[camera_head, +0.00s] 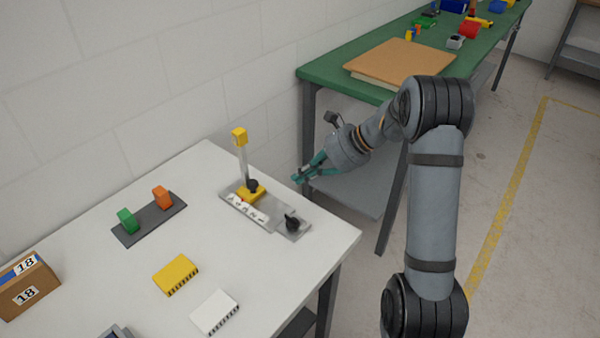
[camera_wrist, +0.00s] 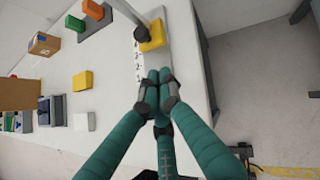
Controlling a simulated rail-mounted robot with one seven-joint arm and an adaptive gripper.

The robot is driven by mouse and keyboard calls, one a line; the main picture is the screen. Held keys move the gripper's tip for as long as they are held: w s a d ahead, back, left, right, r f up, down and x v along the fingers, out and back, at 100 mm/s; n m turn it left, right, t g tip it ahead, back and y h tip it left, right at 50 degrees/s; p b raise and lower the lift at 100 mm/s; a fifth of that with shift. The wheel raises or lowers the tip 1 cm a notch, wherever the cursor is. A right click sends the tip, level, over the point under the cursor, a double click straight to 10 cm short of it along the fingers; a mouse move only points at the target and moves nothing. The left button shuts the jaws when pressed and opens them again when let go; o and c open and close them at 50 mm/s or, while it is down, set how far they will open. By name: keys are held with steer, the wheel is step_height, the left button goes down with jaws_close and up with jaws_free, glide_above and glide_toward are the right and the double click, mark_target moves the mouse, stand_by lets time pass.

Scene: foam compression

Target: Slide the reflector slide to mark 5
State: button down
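The reflector slide is a yellow carriage (camera_head: 247,194) with a black knob and an upright grey post topped by a yellow block (camera_head: 239,136). It sits on a grey rail plate (camera_head: 290,233) beside a white strip of numbered marks (camera_head: 256,214); the exact mark is too small to read. A separate black knob (camera_head: 292,222) stands at the plate's right end. The carriage also shows in the wrist view (camera_wrist: 152,38), ahead of my fingertips. My gripper (camera_head: 297,179) is above and right of the plate, apart from the carriage. Its teal fingers (camera_wrist: 158,80) are together and appear empty.
A dark base with green (camera_head: 127,219) and orange (camera_head: 161,197) blocks stands left on the white table. Yellow (camera_head: 176,275) and white (camera_head: 215,312) blocks lie in front, and a cardboard box (camera_head: 27,286) stands at far left. A green bench (camera_head: 330,73) stands behind.

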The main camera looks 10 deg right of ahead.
glide_toward(257, 191)
steer(key=shift+s+d+f, duration=0.15)
steer(key=shift+d+f, duration=0.3)
steer(key=shift+f, duration=0.15)
steer(key=shift+s+d+f, duration=0.15)
steer(key=shift+d+f, duration=0.3)
steer(key=shift+f, duration=0.1)
steer(key=a, duration=0.1)
steer(key=w+a+p, duration=0.1)
steer(key=a, duration=0.1)
steer(key=shift+w+a+f, duration=0.1)
steer(key=shift+a+f, duration=0.05)
steer(key=shift+f, duration=0.05)
steer(key=shift+w+a+f, duration=0.1)
steer(key=shift+w+a, duration=0.1)
steer(key=shift+a, duration=0.35)
